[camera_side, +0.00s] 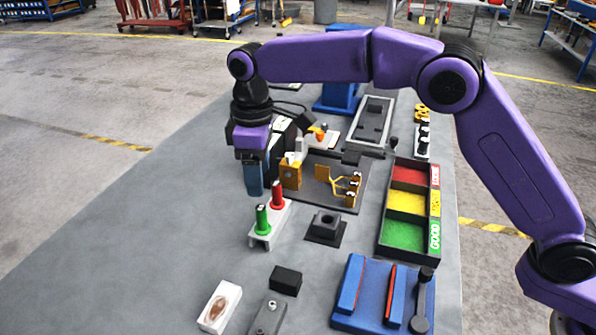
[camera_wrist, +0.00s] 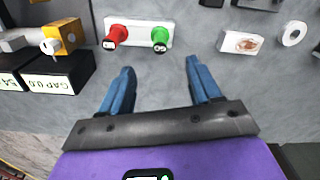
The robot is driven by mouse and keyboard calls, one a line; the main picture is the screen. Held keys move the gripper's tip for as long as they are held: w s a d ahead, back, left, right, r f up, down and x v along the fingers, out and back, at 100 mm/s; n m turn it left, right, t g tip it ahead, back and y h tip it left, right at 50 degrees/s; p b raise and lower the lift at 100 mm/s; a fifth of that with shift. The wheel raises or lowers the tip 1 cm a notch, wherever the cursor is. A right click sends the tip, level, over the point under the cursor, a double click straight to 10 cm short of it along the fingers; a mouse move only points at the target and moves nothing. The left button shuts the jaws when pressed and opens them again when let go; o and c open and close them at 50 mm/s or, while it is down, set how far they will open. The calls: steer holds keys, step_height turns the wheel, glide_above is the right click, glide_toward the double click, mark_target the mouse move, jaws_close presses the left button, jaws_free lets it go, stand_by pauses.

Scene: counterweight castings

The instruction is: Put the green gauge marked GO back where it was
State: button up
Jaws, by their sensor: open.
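The green gauge (camera_side: 263,219) stands upright in the white stand (camera_side: 257,242), beside the red gauge (camera_side: 278,196). In the wrist view the green gauge (camera_wrist: 161,38) is at the right of the stand (camera_wrist: 138,31) and the red gauge (camera_wrist: 116,35) at its left. The GO mark is too small to read. My gripper (camera_side: 254,190) is open and empty, its blue fingers pointing down, behind the gauges in the side view. In the wrist view my gripper (camera_wrist: 160,68) has both fingers apart, clear of the green gauge, which lies ahead of the gap.
Black blocks labelled GAP (camera_wrist: 52,75) with a yellow part (camera_wrist: 66,36) lie close to my left finger in the wrist view. A red, yellow and green tray (camera_side: 384,243), black pedestal (camera_side: 326,229), blue fixture (camera_side: 369,290) and white box (camera_side: 220,305) stand around. The table's left side is clear.

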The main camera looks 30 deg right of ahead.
steer(key=shift+s+d+r, duration=0.2)
steer(key=shift+s, duration=0.05)
steer(key=s+d+f, duration=0.2)
steer(key=s+d, duration=2.9)
steer(key=s, duration=0.2)
steer(key=shift+d+f+n, duration=0.15)
steer(key=shift+f+n, duration=0.15)
steer(key=shift+f, duration=0.05)
